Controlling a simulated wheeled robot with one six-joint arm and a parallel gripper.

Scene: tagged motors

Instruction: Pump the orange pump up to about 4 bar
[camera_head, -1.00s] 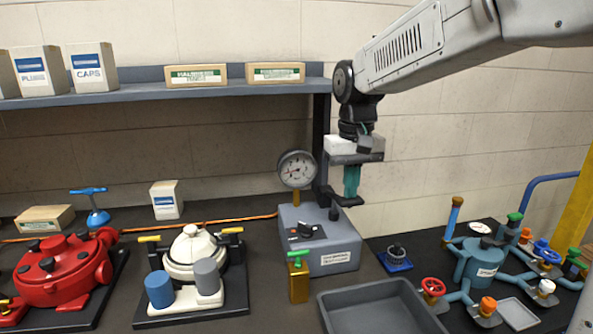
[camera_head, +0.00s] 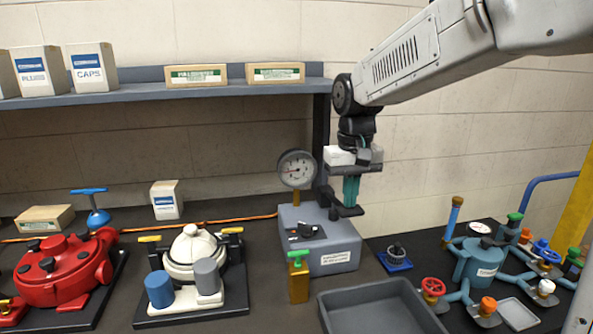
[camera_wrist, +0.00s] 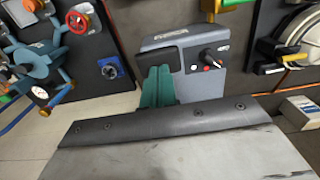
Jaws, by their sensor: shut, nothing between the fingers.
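No orange-bodied pump shows. A grey box unit (camera_head: 332,255) with a label, a black knob (camera_head: 305,232) and a round dial gauge (camera_head: 297,169) stands at the middle of the bench. The gauge needle points roughly left; its numbers are too small to read. A black lever (camera_head: 347,211) sticks out at the unit's right side. My gripper (camera_head: 350,203) points down with its teal fingers shut and empty, their tips at the lever's end, apparently touching it.
An orange hose (camera_head: 240,219) runs along the back of the bench. A brass block with green handle (camera_head: 298,280) and an empty grey tray (camera_head: 385,290) stand in front. A teal motor (camera_head: 480,262) is right; white (camera_head: 192,255) and red (camera_head: 65,270) ones are left. A shelf (camera_head: 150,92) is above.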

